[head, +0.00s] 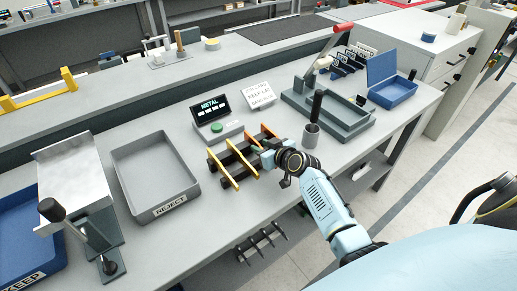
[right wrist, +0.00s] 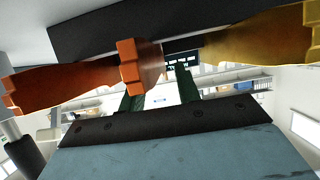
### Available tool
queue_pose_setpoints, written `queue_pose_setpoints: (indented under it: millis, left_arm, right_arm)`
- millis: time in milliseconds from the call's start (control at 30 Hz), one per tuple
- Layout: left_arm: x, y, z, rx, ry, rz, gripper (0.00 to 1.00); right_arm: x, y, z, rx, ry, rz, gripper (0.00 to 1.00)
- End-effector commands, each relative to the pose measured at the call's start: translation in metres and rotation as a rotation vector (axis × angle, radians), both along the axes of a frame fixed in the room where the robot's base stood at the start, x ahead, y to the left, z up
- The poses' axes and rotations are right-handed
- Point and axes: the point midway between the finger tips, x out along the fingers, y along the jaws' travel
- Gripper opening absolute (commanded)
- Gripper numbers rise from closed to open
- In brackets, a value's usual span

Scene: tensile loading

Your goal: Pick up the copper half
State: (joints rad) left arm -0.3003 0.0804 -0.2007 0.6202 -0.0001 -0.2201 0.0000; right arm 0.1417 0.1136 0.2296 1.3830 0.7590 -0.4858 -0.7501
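The copper half (right wrist: 70,84) is an orange, waisted bar that crosses the left of the right wrist view, its squared end near the middle. In the head view an orange piece (head: 269,131) shows at the right end of the dark rack (head: 232,158), partly hidden by my gripper. My right gripper (head: 262,149) is at the rack's right side. In the right wrist view its two dark green fingers (right wrist: 160,88) stand apart with a gap between them; the copper end overlaps the left finger. I cannot tell whether they touch. My left gripper is not in view.
Yellow bars (head: 222,168) sit in the rack; a yellow one (right wrist: 265,40) is close on the right in the wrist view. A METAL display (head: 210,107) stands behind the rack.

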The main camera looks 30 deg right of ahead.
Motion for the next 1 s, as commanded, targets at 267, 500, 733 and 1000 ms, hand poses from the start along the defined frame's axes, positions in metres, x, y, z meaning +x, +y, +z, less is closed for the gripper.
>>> queue_pose_setpoints:
  millis: [267,500,733,1000]
  left_arm:
    - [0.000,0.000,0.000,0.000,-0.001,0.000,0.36]
    - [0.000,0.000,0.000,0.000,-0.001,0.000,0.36]
    - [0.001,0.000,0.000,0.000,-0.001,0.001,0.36]
    - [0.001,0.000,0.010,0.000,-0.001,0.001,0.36]
  right_arm:
    - [0.000,0.000,0.000,0.000,0.000,0.000,0.08]
    - [0.000,0.000,0.000,-0.001,0.000,0.000,0.00]
    - [0.001,-0.001,0.002,-0.001,-0.005,-0.001,0.00]
    - [0.001,-0.001,0.032,-0.003,-0.009,-0.001,0.00]
